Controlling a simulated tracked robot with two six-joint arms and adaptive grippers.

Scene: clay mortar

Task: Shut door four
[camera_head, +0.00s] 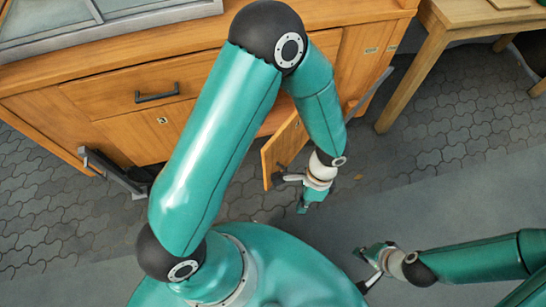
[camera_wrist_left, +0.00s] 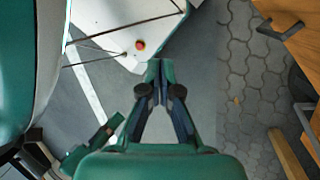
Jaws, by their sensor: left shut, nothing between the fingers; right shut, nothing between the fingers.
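A wooden cabinet (camera_head: 115,92) spans the back of the head view. A wooden door (camera_head: 283,152) stands swung out from its front near the middle, partly behind my left arm. I cannot read the small number plates, so I cannot tell which door is four. My left gripper (camera_head: 303,207) is shut and empty, just right of and in front of this door's lower edge; contact is unclear. Its closed fingers (camera_wrist_left: 160,80) show in the left wrist view with floor beyond. My right gripper (camera_head: 364,262) is shut and empty over the floor at lower right.
A drawer with a black handle (camera_head: 157,95) is in the cabinet front. Grey bars project from the cabinet at left (camera_head: 112,174) and right (camera_head: 370,92). A wooden table (camera_head: 460,15) stands at upper right. The paved floor (camera_head: 440,130) at right is largely clear.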

